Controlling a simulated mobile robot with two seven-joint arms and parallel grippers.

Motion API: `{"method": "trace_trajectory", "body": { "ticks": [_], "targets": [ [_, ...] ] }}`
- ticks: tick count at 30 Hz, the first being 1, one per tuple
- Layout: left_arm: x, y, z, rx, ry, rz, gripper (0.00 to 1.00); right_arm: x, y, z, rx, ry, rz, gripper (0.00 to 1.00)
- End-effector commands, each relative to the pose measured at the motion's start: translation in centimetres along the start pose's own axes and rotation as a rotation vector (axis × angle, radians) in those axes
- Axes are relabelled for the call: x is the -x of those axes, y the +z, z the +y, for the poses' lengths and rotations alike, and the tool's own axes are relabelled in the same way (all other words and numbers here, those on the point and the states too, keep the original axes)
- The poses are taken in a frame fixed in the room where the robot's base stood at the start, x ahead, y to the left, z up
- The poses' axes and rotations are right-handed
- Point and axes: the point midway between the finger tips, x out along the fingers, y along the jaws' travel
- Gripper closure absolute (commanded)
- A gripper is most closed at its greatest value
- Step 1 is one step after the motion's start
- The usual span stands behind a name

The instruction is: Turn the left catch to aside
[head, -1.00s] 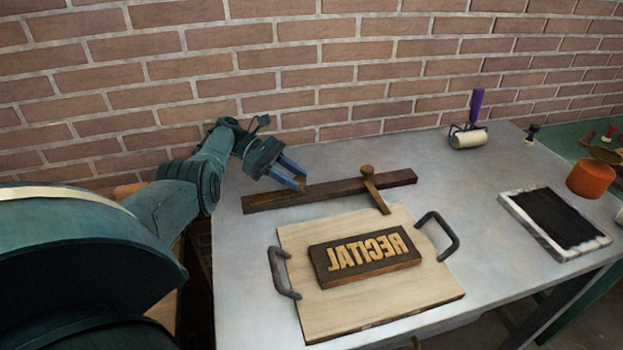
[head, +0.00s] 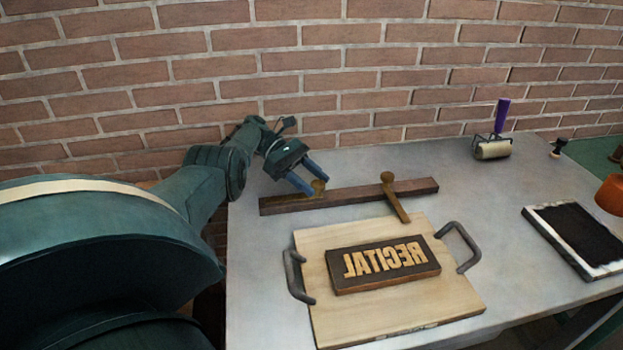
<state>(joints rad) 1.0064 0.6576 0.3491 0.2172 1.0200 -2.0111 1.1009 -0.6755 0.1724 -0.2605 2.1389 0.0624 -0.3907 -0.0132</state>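The left catch (head: 318,187) is a brass lever with a round knob on the dark wooden bar (head: 420,188). Its knob shows at my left fingertips; its arm seems to lie along the bar toward the left, partly hidden by the fingers. My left gripper (head: 319,186) has its blue fingers apart, one on each side of the knob; I cannot tell whether they touch it. The right catch (head: 398,203) points across the bar toward the wooden board (head: 465,300). My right gripper is out of view.
The board has two dark handles and bears a RECITAL type block (head: 385,280), its letters mirrored. A roller (head: 493,150) stands at the back right, an ink tray (head: 530,222) at the right. A brick wall rises behind the table; the table's middle right is clear.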

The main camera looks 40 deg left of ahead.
Motion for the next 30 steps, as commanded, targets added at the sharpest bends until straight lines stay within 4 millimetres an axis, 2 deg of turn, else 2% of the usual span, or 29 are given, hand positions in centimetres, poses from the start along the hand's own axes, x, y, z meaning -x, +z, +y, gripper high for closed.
{"method": "trace_trajectory", "body": {
  "ticks": [11, 18, 24, 30],
  "targets": [
    [0.3, 0.5, 0.1, -0.002, 0.005, 0.000, 0.50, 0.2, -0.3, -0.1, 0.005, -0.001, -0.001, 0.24],
    [1.6, 3.6, 0.1, -0.002, 0.005, 0.000, 0.50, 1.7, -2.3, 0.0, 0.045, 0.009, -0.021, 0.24],
    [2.8, 6.6, 0.0, -0.002, 0.004, 0.000, 0.50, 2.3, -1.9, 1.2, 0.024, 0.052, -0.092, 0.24],
    [3.6, 8.6, 0.0, -0.001, 0.003, 0.000, 0.50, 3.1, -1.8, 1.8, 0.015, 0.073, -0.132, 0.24]
  ]
}}
